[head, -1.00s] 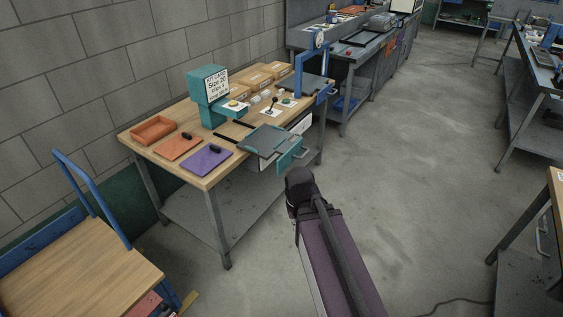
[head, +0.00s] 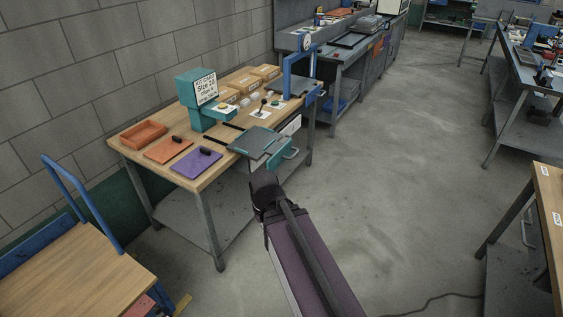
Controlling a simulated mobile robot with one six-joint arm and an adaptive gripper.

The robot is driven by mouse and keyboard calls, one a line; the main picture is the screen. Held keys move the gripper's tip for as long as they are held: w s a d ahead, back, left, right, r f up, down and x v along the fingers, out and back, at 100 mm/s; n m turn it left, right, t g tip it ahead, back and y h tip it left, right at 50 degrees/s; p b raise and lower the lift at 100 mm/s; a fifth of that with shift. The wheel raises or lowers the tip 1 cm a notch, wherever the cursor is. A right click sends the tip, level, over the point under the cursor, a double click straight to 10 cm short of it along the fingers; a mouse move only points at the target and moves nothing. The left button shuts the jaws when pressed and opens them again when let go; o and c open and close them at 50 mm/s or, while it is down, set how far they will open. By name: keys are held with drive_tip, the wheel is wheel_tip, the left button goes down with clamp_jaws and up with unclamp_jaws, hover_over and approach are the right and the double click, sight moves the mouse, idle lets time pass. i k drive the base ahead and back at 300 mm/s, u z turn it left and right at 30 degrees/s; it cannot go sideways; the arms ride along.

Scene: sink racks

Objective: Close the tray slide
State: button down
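The tray slide (head: 257,143) is a grey-topped tray with a teal front and a handle (head: 291,153), at the front edge of the wooden workbench (head: 214,172). Its front sticks out past the bench edge. Dark rails lie on the bench top behind it. My arm reaches up from the bottom of the view, and its dark joint is just below the tray front. My gripper's fingers do not show, and I cannot tell whether they touch the tray.
The bench also holds an orange bin (head: 143,134), an orange board (head: 167,151), a purple board (head: 196,163), a teal stand with a sign (head: 205,88) and a blue press frame (head: 289,82). A wooden-topped cart (head: 75,272) is at lower left.

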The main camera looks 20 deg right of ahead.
sight(255, 142)
drive_tip(key=z, duration=0.05)
drive_tip(key=i, duration=1)
drive_tip(key=u, duration=0.05)
